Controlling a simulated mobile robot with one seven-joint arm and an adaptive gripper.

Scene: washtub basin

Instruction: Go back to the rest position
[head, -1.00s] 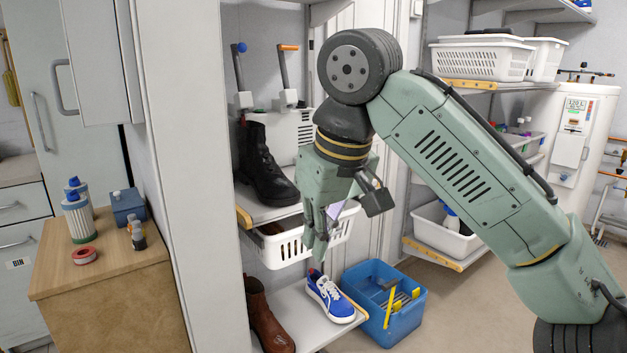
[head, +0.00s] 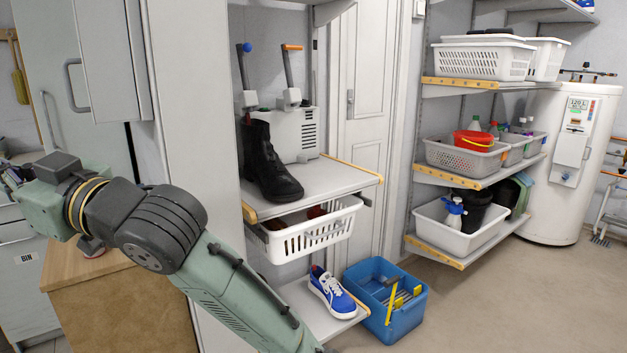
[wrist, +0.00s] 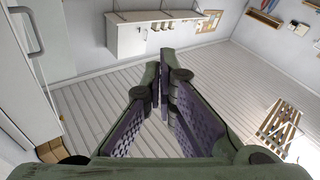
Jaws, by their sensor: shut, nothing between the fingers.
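My gripper (head: 12,178) is at the left edge of the head view, partly cut off by the frame. My arm reaches from the bottom middle across to the left, in front of the wooden cabinet. In the wrist view, the two fingers of my gripper (wrist: 160,82) meet at their tips, with nothing between them. Below the fingers the wrist view shows open floor (wrist: 210,75), and the fingers touch nothing there.
The wooden cabinet (head: 110,300) stands behind my arm. The shelf unit holds a black boot (head: 268,170), a white basket (head: 312,232) and a blue shoe (head: 332,292). A blue bin (head: 405,318) is on the floor. Floor at right is clear.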

